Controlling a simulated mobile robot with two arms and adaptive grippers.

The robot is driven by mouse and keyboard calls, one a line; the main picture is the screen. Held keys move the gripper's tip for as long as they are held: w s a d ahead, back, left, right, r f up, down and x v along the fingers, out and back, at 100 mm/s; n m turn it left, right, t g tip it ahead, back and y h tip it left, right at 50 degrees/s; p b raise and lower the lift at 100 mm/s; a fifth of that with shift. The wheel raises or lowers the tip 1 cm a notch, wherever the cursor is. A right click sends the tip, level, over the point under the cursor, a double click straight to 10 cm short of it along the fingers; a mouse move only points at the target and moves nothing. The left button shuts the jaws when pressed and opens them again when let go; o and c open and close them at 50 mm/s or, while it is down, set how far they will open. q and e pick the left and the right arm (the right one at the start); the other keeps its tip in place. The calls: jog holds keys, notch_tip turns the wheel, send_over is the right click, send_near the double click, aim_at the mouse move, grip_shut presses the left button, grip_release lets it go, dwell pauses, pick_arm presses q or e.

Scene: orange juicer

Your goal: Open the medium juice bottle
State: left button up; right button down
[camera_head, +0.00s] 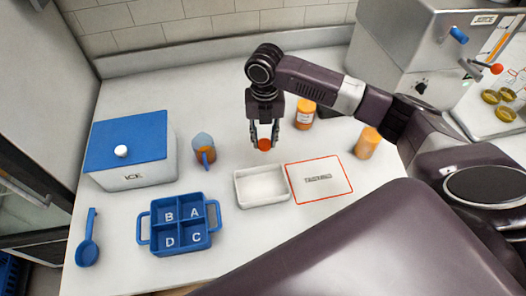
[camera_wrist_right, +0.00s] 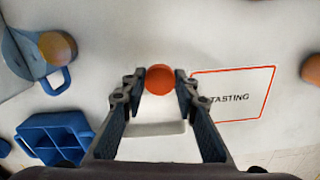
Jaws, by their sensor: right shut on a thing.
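My right gripper (camera_head: 264,142) is above the middle of the counter, behind the white tray. It is shut on a round orange-red cap (camera_head: 264,144). In the right wrist view the cap (camera_wrist_right: 160,79) sits between the fingertips, and no bottle shows under it. One juice bottle (camera_head: 367,142) stands right of the gripper, behind the tasting mat; it shows orange and no red cap is visible on it. Another orange bottle with a pale label (camera_head: 305,116) stands behind and to the right of the gripper. My left gripper is not in view.
A white tray (camera_head: 240,190) and the red-edged tasting mat (camera_head: 330,190) lie in front. A blue-handled jug (camera_head: 204,153), ice box (camera_head: 135,172), blue divided tray (camera_head: 143,229) and blue scoop (camera_head: 87,252) are left. The juicer (camera_head: 400,45) stands back right.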

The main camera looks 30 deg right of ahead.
aim_at(264, 160)
notch_tip(264, 160, down, 8)
jog(key=shift+r+p, duration=0.15)
jog(key=shift+p, duration=0.25)
jog(key=c, duration=1.5)
grip_release()
jog(key=shift+r, duration=0.15)
jog(key=shift+w+r, duration=0.1)
jog(key=shift+r, duration=0.25)
notch_tip(264, 160, up, 11)
jog(key=shift+r+b, duration=0.1)
jog(key=shift+b, duration=0.7)
